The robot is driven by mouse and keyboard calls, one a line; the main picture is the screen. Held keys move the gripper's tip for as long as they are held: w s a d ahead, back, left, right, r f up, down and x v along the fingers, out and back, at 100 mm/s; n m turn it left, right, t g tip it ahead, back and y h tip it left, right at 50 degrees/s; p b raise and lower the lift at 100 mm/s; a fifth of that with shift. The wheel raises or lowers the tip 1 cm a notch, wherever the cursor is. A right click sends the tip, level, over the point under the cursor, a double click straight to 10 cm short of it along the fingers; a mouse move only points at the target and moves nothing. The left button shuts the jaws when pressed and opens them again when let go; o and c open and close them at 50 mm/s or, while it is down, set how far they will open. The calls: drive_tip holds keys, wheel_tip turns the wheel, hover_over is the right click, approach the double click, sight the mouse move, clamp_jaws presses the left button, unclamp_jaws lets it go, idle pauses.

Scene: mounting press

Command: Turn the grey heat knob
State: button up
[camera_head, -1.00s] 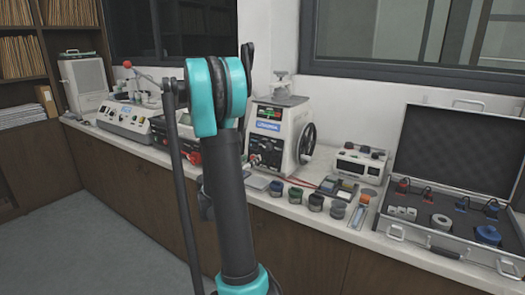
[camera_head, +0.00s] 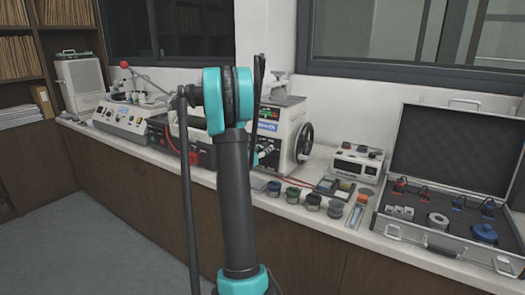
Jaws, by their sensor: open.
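A white machine (camera_head: 288,132) with a black handwheel (camera_head: 304,142) and a dark front panel stands on the counter behind my arm. Small pale knobs (camera_head: 267,150) show low on its panel, partly covered by my arm. I cannot tell which of them, if any, is the grey heat knob. My teal and black arm rises in front of the machine's left side. A small teal part shows just right of the arm, by the panel. My gripper cannot be made out; the arm hides that area.
A control box (camera_head: 125,118) with a red-tipped lever stands at the left, beside a black and red unit (camera_head: 165,138). Several small jars (camera_head: 292,195), a small white instrument (camera_head: 358,162) and an open case (camera_head: 445,215) line the counter to the right. The floor in front is clear.

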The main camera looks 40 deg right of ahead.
drive_tip(key=c, duration=1.2)
drive_tip(key=shift+o, duration=0.2)
drive_tip(key=shift+m, duration=0.4)
drive_tip(key=m+g, duration=0.1)
drive_tip(key=m, duration=0.4)
drive_tip(key=shift+w+a+h, duration=0.1)
drive_tip(key=shift+w+h, duration=0.05)
drive_tip(key=shift+h, duration=0.15)
drive_tip(key=m+g, duration=0.1)
drive_tip(key=m, duration=0.4)
drive_tip(key=shift+m+g, duration=0.3)
drive_tip(key=shift+g, duration=0.1)
drive_tip(key=m, duration=0.4)
drive_tip(key=m+g, duration=0.1)
drive_tip(key=m, duration=0.2)
drive_tip(key=shift+w+r+m+y, duration=0.15)
drive_tip(key=shift+r+m+y, duration=0.05)
drive_tip(key=shift+m+y, duration=0.2)
drive_tip(key=m, duration=0.3)
drive_tip(key=m+y, duration=0.1)
drive_tip(key=m, duration=0.2)
drive_tip(key=shift+r+m+g, duration=0.1)
drive_tip(key=shift+m+g, duration=0.2)
